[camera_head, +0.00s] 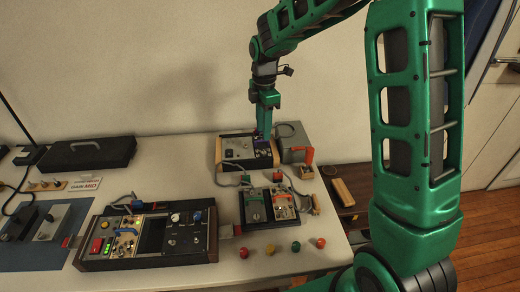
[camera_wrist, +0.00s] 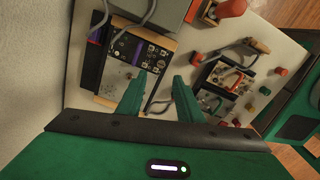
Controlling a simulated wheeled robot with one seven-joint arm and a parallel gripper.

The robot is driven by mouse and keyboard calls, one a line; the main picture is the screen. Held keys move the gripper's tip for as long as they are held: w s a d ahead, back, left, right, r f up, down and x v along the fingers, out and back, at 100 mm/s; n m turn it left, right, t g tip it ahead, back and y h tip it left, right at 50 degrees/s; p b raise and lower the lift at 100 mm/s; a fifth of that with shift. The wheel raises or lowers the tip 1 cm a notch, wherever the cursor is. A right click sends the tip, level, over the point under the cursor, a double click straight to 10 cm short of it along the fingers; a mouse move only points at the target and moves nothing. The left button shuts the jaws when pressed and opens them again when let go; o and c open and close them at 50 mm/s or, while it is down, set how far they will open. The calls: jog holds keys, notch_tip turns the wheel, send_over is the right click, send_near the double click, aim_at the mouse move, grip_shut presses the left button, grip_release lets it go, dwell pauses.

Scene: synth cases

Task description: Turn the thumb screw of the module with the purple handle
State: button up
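A wood-ended case (camera_head: 219,152) stands at the back of the table under my gripper (camera_head: 264,131). A dark module with a purple-blue tint (camera_head: 262,143) sits in its right part, partly hidden by the fingers. In the wrist view the dark module (camera_wrist: 128,47) shows small knobs and a grey cable over it. I cannot make out the thumb screw or whether the fingertips touch anything.
A grey box with an orange handle (camera_head: 307,155) stands close right of the case. A smaller module case (camera_head: 268,222) and a larger one (camera_head: 150,262) lie in front. Several coloured knobs, including a yellow one (camera_head: 270,249), line the front edge. A black case (camera_head: 88,153) sits back left.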

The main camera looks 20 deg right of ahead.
aim_at(263, 152)
notch_tip(263, 152, down, 9)
jog(key=shift+d+r, duration=0.1)
dwell(0.3)
grip_shut()
